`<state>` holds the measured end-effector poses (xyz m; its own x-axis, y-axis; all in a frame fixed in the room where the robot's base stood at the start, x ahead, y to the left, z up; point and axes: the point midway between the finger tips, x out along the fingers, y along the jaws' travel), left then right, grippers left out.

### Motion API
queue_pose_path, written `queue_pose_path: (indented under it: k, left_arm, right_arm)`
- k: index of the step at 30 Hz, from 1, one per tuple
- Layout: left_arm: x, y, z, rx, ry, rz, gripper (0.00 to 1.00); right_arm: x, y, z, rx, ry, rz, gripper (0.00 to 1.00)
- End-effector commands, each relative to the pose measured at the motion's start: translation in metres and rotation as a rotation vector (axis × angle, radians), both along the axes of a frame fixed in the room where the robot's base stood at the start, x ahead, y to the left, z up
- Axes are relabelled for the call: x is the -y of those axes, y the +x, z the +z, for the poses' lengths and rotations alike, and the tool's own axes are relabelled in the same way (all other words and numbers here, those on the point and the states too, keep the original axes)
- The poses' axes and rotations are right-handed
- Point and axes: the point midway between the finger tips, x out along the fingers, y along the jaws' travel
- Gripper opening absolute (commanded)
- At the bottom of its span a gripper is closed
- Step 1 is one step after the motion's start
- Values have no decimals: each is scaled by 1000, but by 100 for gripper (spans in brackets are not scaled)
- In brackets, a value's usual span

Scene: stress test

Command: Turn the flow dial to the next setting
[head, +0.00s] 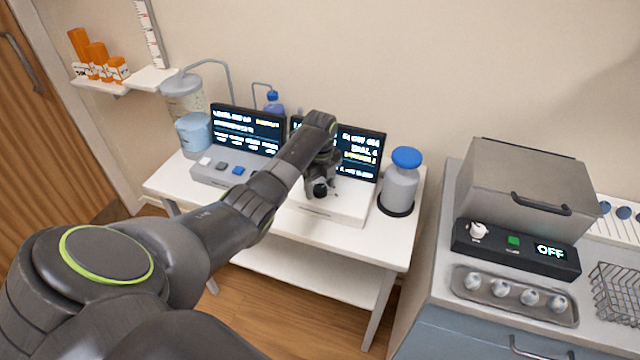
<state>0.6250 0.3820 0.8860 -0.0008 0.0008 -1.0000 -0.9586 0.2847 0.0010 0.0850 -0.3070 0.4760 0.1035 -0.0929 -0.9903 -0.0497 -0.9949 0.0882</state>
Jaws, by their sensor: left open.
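My left arm reaches across the view to a white device (330,207) with a dark screen (362,152) on the white table. My left gripper (321,182) is open and points down at the device's top. A dark round part (320,190) shows right at the fingertips; it looks like the flow dial, but I cannot tell whether the fingers are around it or touching it. The dial's mark and setting are hidden or too small to read. My arm also covers part of the screen. My right gripper is not in view.
A grey unit (215,172) with buttons and a second screen (247,130) stands left of the device. A blue-capped bottle (400,183) stands close on its right. A control box (515,250) reading OFF, with a white knob, sits on the right-hand cabinet.

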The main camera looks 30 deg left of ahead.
Motion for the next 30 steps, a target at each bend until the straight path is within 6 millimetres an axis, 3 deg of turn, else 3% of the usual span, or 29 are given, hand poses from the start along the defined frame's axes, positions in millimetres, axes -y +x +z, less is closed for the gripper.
queue_pose_path:
  k: [5, 15, 30]
  left_arm:
    - [0, 0, 0, 0, 0, 0, 58]
    - [0, 0, 0, 0, 0, 0, 15]
    - [0, 0, 4, 0, -2, 140, 14]
  right_arm:
    - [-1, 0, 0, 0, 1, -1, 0]
    - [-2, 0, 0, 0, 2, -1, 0]
    - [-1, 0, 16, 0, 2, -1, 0]
